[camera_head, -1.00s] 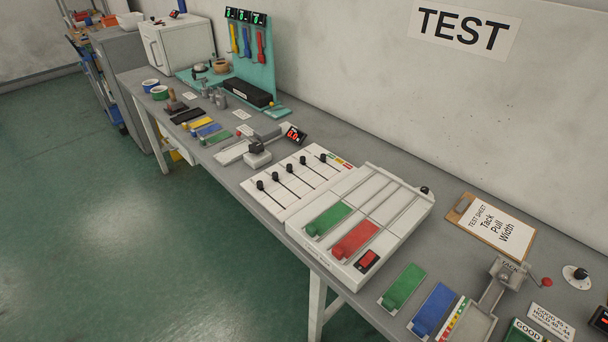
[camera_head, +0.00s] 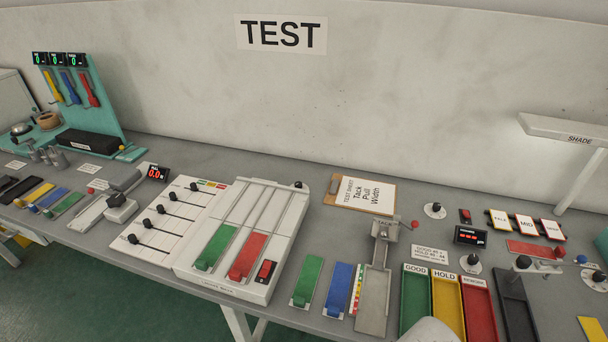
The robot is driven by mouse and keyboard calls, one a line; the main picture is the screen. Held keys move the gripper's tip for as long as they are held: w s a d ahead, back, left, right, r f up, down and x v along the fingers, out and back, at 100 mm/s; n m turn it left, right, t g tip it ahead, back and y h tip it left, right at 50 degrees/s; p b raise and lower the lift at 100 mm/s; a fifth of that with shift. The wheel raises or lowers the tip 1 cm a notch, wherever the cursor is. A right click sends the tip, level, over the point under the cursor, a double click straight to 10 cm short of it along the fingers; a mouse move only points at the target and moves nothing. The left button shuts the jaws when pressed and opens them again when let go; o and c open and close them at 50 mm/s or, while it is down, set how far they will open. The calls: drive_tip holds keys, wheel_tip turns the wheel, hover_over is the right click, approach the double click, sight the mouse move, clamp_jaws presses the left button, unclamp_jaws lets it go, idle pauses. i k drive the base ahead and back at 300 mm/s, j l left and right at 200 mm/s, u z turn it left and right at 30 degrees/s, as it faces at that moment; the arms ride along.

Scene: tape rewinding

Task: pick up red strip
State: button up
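A red strip (camera_head: 247,257) lies in a slot of the white slotted unit (camera_head: 283,240), beside a green strip (camera_head: 215,247). Another flat red strip (camera_head: 535,252) lies on the bench at the right, below the shade cards. A red strip-like piece (camera_head: 89,90) also hangs on the teal board at the left. My gripper is not in view. A rounded white shape at the bottom edge may be part of my arm.
A green strip (camera_head: 308,282) and a blue strip (camera_head: 338,290) lie near the tack device (camera_head: 374,300). Green, yellow and red bins (camera_head: 480,308) stand right of it. A clipboard (camera_head: 360,194) lies behind. A shade lamp (camera_head: 566,130) overhangs the right side.

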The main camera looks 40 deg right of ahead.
sight(557, 253)
drive_tip(key=k, duration=0.95)
drive_tip(key=k+z, duration=0.1)
drive_tip(key=z, duration=0.35)
drive_tip(key=k+z, duration=0.1)
drive_tip(key=z, duration=0.4)
drive_tip(key=k+l+z, duration=0.1)
drive_tip(key=z, duration=0.35)
drive_tip(key=i+j+z, duration=0.2)
drive_tip(key=j, duration=0.5)
drive_tip(key=j+z, duration=0.2)
drive_tip(key=j, duration=0.45)
